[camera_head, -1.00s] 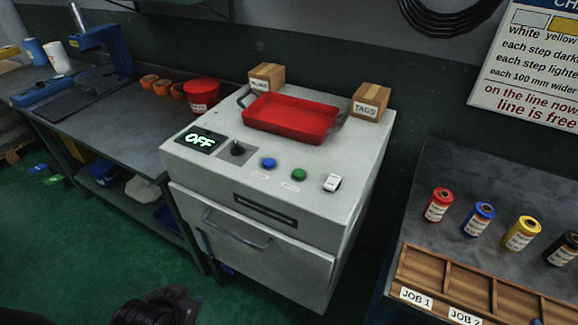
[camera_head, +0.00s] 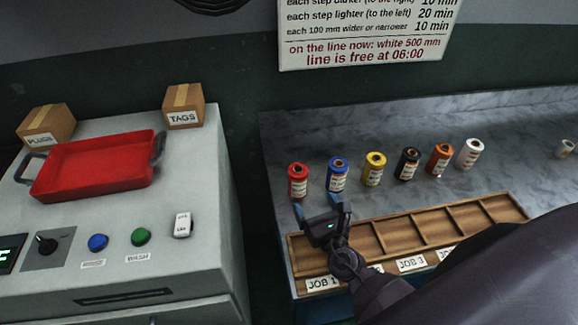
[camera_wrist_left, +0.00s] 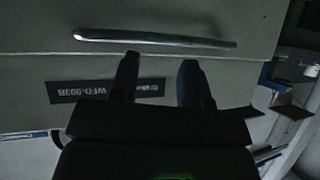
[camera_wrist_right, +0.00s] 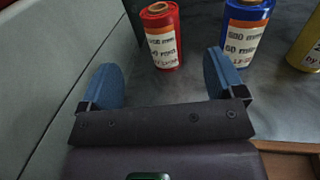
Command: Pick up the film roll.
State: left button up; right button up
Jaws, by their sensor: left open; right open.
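A row of labelled film rolls stands upright on the grey bench: a red roll (camera_head: 298,181), a blue roll (camera_head: 337,176), a yellow roll (camera_head: 373,170), a black roll (camera_head: 407,164), an orange-brown roll (camera_head: 440,160) and a white roll (camera_head: 470,153). My right gripper (camera_head: 322,208) is open and empty, in front of the red and blue rolls. In the right wrist view the red roll (camera_wrist_right: 160,38) shows beyond the gap between the fingers, and the blue roll (camera_wrist_right: 246,36) stands beyond the right finger. My left gripper (camera_wrist_left: 158,70) is open and empty, facing a grey front with a bar handle.
A wooden divided tray (camera_head: 408,232) with JOB labels lies in front of the rolls. A grey machine (camera_head: 205,250) at left holds a red tray (camera_head: 95,168) and two boxes.

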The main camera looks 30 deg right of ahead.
aim_at(302, 180)
jog(key=w, duration=0.5)
jog(key=shift+w+d+p, duration=0.15)
jog(key=shift+w+p, duration=0.15)
jog(key=shift+w+d, duration=0.2)
jog(key=shift+w, duration=1.3)
jog(key=shift+w+d, duration=0.15)
jog(key=shift+w, duration=1.35)
jog(key=c, duration=1)
jog(key=shift+c, duration=0.5)
jog(key=shift+r, duration=0.1)
